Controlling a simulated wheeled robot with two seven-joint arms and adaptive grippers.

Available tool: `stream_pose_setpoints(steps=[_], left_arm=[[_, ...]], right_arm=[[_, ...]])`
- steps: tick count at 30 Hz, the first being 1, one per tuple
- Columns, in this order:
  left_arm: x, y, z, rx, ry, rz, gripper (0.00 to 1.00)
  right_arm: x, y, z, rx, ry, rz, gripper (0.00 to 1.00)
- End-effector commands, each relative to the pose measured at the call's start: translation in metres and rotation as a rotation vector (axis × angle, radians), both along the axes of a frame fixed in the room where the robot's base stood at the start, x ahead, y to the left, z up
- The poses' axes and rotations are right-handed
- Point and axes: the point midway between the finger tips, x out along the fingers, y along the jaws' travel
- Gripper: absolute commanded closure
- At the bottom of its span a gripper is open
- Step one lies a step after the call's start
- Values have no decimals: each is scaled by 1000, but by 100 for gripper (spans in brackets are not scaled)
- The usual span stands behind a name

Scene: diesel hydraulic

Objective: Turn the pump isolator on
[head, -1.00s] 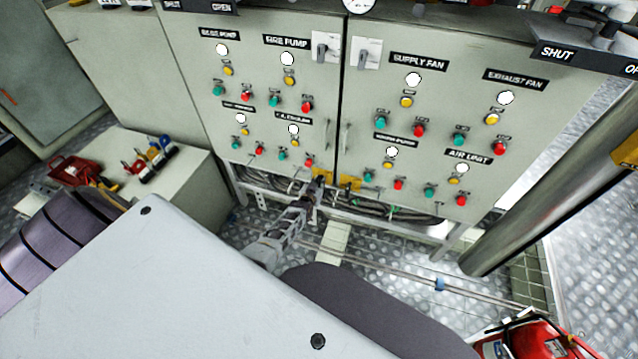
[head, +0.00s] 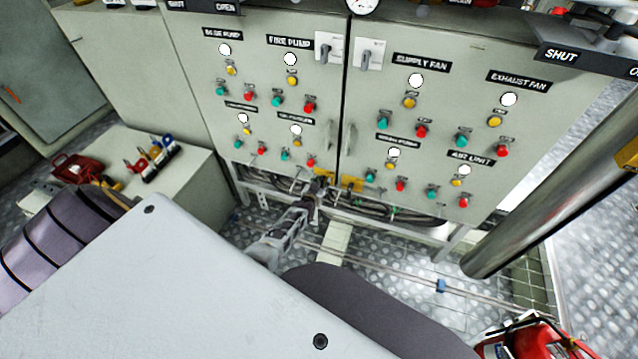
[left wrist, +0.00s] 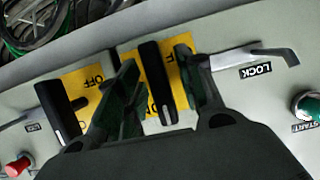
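Two yellow plates sit at the bottom of the grey cabinet in the head view, a left one (head: 325,174) and a right one (head: 351,183). In the left wrist view they carry black rotary handles and "OFF" lettering. My left gripper (head: 318,186) is at these plates. In the left wrist view its fingers (left wrist: 160,88) are apart, one on each side of the middle black handle (left wrist: 155,70). Whether they touch it is unclear. The other black handle (left wrist: 60,112) is outside the fingers, to the left. No label naming the pump isolator is readable. My right gripper is not in view.
Grey rotary switches (head: 329,48) sit higher on the cabinet. A metal lever by a "LOCK" label (left wrist: 255,57) and a green button (left wrist: 307,104) are right of the fingers. Cables run below the panel. A metal post (head: 545,200) stands at right.

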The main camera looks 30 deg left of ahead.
Motion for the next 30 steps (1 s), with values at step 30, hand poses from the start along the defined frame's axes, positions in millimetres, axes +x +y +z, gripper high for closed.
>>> stream_pose_setpoints(steps=[30], left_arm=[[-44,-11,17,-1,1,0,62]], right_arm=[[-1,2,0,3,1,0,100]])
